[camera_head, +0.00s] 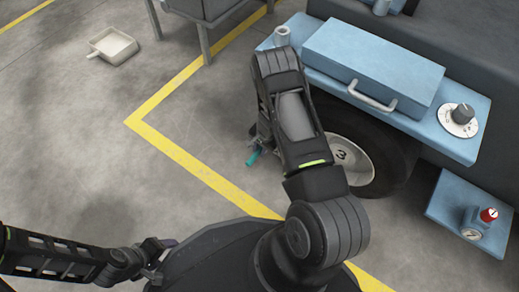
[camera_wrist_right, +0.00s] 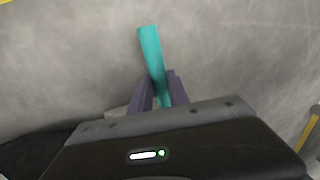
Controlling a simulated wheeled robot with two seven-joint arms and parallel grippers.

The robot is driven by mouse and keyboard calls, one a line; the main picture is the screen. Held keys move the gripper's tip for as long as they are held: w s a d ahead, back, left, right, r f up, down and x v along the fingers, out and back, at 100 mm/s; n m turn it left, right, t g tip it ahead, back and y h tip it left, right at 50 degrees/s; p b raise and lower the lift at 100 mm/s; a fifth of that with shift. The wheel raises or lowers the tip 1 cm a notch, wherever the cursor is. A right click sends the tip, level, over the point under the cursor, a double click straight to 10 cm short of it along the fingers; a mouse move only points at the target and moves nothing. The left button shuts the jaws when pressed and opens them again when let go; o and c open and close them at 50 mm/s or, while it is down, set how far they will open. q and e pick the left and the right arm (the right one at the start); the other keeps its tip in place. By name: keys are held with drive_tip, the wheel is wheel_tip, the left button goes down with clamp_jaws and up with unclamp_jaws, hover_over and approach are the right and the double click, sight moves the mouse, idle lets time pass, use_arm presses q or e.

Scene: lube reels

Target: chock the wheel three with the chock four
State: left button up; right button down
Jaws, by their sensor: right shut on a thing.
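The wheel marked 3 (camera_head: 345,158) is a dark tire with a pale hub under the blue bench, partly hidden by my right arm. My right gripper (camera_head: 261,145) is low beside the left side of this tire. It is shut on a teal bar (camera_head: 253,157), which also shows between the two purple fingers in the right wrist view (camera_wrist_right: 151,50). No number shows on the teal bar, so I cannot tell whether it belongs to chock four. My left gripper (camera_head: 157,254) is at the lower left, small and dark, away from the wheel.
The blue bench (camera_head: 375,65) with a handle and a knob overhangs the wheel. A lower blue shelf (camera_head: 450,205) holds a red-topped fitting at the right. A pale pan (camera_head: 113,47) lies on the floor at upper left. Grey floor beside the yellow line (camera_head: 180,155) is clear.

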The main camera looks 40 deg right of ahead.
drive_tip(key=c, duration=1.2)
unclamp_jaws()
drive_tip(key=shift+o, duration=0.2)
wheel_tip(320, 180, up, 8)
drive_tip(key=s+p, duration=0.1)
drive_tip(key=p, duration=0.2)
drive_tip(key=shift+s+d+f+p, duration=0.15)
drive_tip(key=shift+s+d+p, duration=0.05)
drive_tip(key=shift+p, duration=0.15)
